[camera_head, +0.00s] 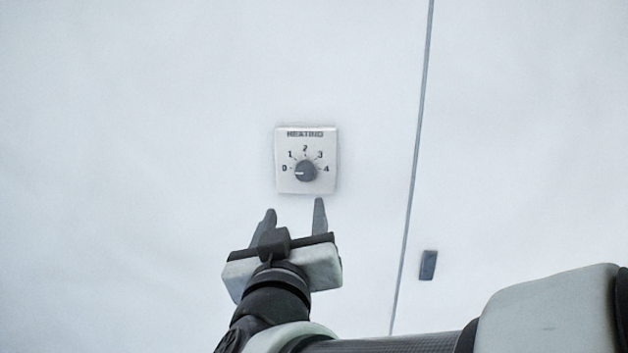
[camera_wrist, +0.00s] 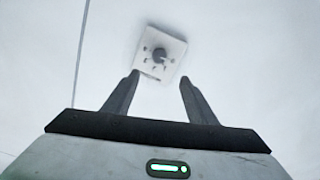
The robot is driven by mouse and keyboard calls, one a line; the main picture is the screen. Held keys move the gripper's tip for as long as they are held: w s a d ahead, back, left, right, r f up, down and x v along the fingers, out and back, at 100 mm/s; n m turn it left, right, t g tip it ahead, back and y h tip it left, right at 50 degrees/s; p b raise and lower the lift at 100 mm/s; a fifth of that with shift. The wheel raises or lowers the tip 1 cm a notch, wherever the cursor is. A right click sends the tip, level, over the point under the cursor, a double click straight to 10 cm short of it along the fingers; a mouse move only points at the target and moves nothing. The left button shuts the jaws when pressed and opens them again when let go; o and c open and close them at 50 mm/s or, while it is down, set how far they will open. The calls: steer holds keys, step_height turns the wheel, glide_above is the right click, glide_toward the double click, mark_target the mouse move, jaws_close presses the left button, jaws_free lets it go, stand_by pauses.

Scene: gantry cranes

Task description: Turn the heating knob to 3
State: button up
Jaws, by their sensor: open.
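The heating knob (camera_head: 306,171) is a dark round dial on a pale square panel (camera_head: 287,184) marked HEATING, with the numbers 0 to 4 around it. Its light pointer mark faces left, toward 0. In the wrist view, the knob (camera_wrist: 159,55) shows beyond the fingertips, on its tilted panel (camera_wrist: 171,73). My gripper (camera_head: 295,207) is open and empty, just below the panel in the head view. In the wrist view, my gripper (camera_wrist: 160,80) has its two fingers apart, with the panel above and between their tips. No contact with the knob shows.
The panel is on a plain whitish wall (camera_head: 150,120). A thin dark line (camera_head: 416,150) runs down the wall to the right of the panel. A small dark grey rectangular piece (camera_head: 428,265) is at the lower right. The wall around the panel is clear.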

mark_target(304, 173)
steer(key=w, duration=1.1)
steer(key=w+p, duration=0.1)
steer(key=w, duration=0.5)
steer(key=shift+d, duration=0.35)
steer(key=c, duration=1.1)
steer(key=shift+o, duration=0.2)
